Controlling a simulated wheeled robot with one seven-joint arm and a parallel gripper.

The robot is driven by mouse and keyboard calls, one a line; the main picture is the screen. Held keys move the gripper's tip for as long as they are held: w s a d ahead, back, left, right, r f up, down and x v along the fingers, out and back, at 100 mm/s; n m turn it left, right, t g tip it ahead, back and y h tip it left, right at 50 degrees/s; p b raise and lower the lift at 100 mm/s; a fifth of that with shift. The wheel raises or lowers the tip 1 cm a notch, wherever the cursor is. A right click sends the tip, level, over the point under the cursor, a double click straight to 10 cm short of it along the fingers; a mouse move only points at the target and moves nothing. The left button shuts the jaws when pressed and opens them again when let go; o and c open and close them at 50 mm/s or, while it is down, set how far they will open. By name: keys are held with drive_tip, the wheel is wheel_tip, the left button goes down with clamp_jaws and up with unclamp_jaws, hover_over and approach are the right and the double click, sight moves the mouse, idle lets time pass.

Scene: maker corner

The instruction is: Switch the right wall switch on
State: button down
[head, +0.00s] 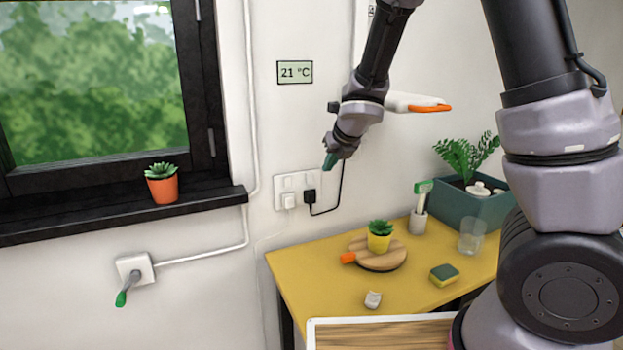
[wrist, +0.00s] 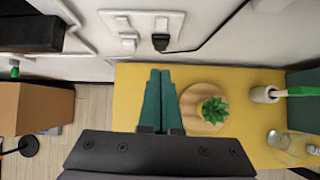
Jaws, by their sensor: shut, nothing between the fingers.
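A white double socket plate (head: 278,193) is on the wall above the yellow table. It carries a white plug (head: 289,201) at left and a black plug (head: 310,195) at right, with small switch rockers above them. The right wall switch (head: 309,180) appears to be the rocker over the black plug; whether it is on or off is too small to tell. The plate also shows at the top of the wrist view (wrist: 143,15). My gripper (head: 329,162) has teal fingers, shut together and empty (wrist: 160,72). It appears in front of the wall, apart from the plate.
A black cable runs from the black plug. On the yellow table (head: 290,268) are a potted succulent on a round board (head: 385,261), a sponge (head: 444,274), a glass (head: 471,236) and a teal planter (head: 450,208). A green-handled lever box (head: 136,265) is at lower left, below the dark windowsill (head: 100,218).

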sight(310, 179)
drive_tip(key=shift+n, duration=0.3)
drive_tip(key=shift+w+a+r+x, duration=0.15)
drive_tip(key=shift+w+r+x, duration=0.2)
drive_tip(key=shift+x, duration=1.8)
drive_tip(key=shift+w+a+r+x, duration=0.15)
drive_tip(key=shift+w+r+x, duration=0.15)
drive_tip(key=shift+x, duration=1.85)
drive_tip(key=shift+w+a+r+x, duration=0.15)
drive_tip(key=shift+w+r+x, duration=0.2)
drive_tip(key=shift+x, duration=1.8)
drive_tip(key=shift+w+f, duration=0.1)
